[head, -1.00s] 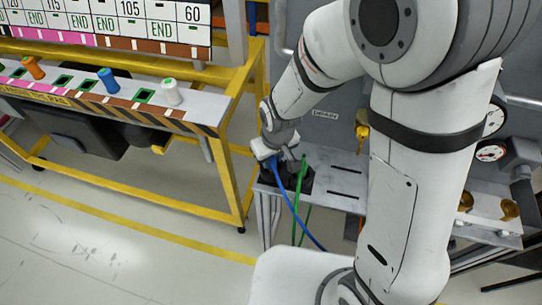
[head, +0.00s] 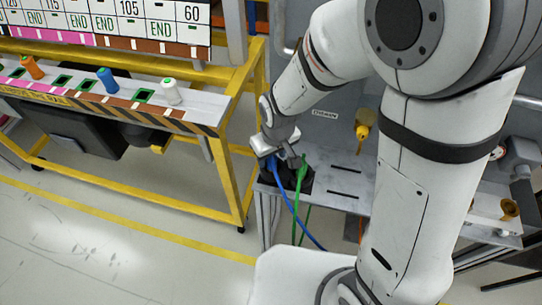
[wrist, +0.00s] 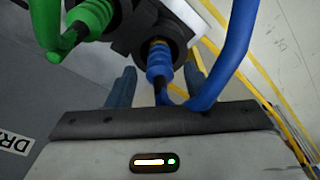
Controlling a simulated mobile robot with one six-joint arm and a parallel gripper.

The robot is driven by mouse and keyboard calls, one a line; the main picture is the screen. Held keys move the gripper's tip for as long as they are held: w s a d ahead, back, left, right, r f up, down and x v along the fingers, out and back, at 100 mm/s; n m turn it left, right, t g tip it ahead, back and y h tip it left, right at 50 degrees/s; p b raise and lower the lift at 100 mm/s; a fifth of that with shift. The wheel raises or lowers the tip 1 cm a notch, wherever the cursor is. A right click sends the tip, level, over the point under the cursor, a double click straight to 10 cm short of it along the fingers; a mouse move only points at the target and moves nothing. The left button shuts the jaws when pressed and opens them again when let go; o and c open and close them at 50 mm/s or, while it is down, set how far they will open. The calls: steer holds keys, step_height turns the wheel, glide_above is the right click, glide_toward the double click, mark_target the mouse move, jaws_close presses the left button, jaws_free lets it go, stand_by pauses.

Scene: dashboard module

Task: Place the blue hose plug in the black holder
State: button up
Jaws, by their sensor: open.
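The blue hose plug (wrist: 159,62) has its tip at an opening of the black holder (wrist: 128,32) in the wrist view; I cannot tell how deeply it is seated. Its blue hose bends away to the right. My gripper (wrist: 158,80) is open, with one finger on each side of the blue plug and a visible gap to each. In the head view my gripper (head: 285,158) is above the black holder (head: 297,186) and partly hides the blue plug (head: 272,165).
A green hose plug (wrist: 88,20) is in the holder beside the blue one; it also shows in the head view (head: 303,163). The holder stands on a grey metal shelf (head: 335,168). A yellow-framed rack (head: 225,180) with coloured spools stands to the left.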

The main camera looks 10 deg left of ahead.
mark_target(274, 159)
steer(key=r, duration=0.6)
steer(key=shift+s+d, duration=0.35)
steer(key=shift+s, duration=0.05)
